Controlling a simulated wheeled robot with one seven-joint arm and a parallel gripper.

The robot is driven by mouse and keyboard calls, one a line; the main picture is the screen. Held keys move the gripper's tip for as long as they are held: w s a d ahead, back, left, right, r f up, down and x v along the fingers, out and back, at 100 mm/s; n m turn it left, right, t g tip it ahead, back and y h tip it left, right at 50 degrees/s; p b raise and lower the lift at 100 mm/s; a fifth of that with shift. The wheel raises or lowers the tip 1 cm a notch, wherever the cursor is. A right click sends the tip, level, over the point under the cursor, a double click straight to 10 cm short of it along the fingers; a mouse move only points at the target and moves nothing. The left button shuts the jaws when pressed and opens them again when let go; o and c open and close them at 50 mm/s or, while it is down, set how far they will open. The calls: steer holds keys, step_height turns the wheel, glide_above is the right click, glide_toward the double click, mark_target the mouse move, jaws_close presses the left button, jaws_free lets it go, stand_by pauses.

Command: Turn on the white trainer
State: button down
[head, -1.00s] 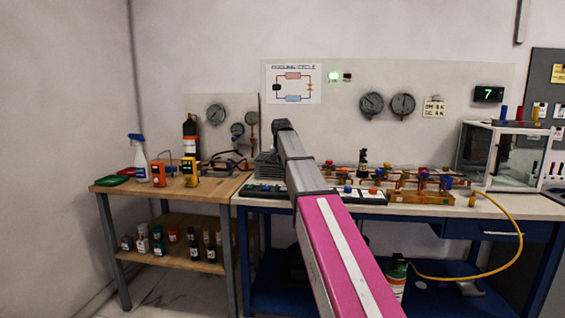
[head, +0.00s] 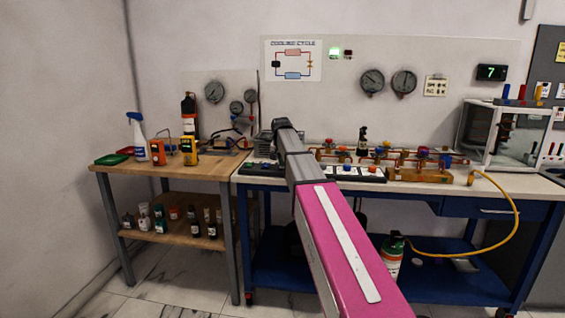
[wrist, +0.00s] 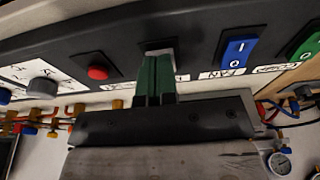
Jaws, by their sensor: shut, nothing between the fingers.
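The white trainer (head: 450,115) is a white upright panel with gauges above a blue-framed bench. A green lamp (head: 334,54) glows on the panel beside a dark red one (head: 348,54). In the wrist view, a dark control strip (wrist: 205,48) carries a grey knob (wrist: 42,88), a red button (wrist: 98,73), a blue rocker (wrist: 236,52) marked I and O, and a green rocker (wrist: 307,46) cut by the right edge. My gripper (wrist: 158,58) is shut and empty, its green fingertips at a switch plate between the red button and blue rocker. They hide that switch; contact is unclear.
A wooden bench (head: 215,160) at left holds a spray bottle (head: 139,138), orange and yellow meters and a black bottle. Copper piping with coloured valves (head: 395,165) lies right of my arm. A clear-sided box (head: 505,135) stands at the right end. A yellow hose (head: 515,215) hangs down.

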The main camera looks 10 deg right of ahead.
steer(key=shift+s+f, duration=0.15)
steer(key=shift+f, duration=0.15)
steer(key=shift+w+d+r, duration=0.2)
steer(key=shift+w+r, duration=0.2)
steer(key=shift+w, duration=0.3)
steer(key=shift+r, duration=0.25)
steer(key=v, duration=0.3)
steer(key=shift+w+r, duration=0.25)
steer(key=shift+r, duration=0.2)
steer(key=s+a+r, duration=0.1)
steer(key=s+r, duration=0.3)
steer(key=r, duration=0.4)
steer(key=shift+s+a+r, duration=0.2)
steer(key=shift+s+r, duration=0.05)
steer(key=shift+s, duration=0.1)
